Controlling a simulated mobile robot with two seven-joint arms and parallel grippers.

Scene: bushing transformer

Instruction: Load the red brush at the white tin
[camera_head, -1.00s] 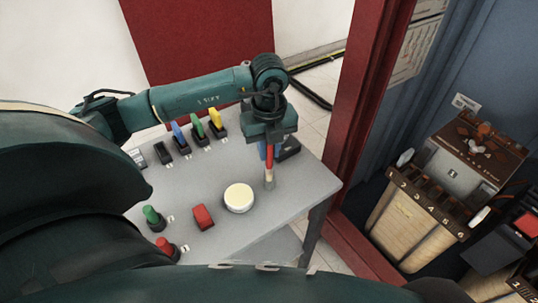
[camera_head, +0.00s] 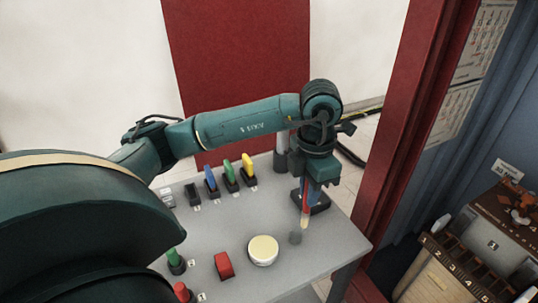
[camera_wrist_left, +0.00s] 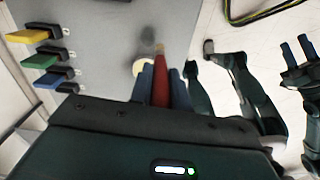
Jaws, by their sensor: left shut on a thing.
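My left gripper (camera_head: 305,190) is shut on the red brush (camera_head: 305,208), which hangs bristles down above the table. In the left wrist view the red brush (camera_wrist_left: 161,88) sits between the blue fingers (camera_wrist_left: 161,92). The white tin (camera_head: 263,250), round with a pale cream top, stands on the table to the left of and nearer than the brush. It is mostly hidden behind a finger in the wrist view (camera_wrist_left: 140,66). My right gripper (camera_wrist_left: 296,49) shows at the wrist view's right edge, its two blue fingers apart and nothing between them.
A small round grey spot or holder (camera_head: 296,237) is beside the tin. A red block (camera_head: 223,265) and a green knob (camera_head: 174,256) lie left of the tin. Blue, green and yellow (camera_head: 248,166) switches line the back. A red post (camera_head: 405,130) borders the table's right.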

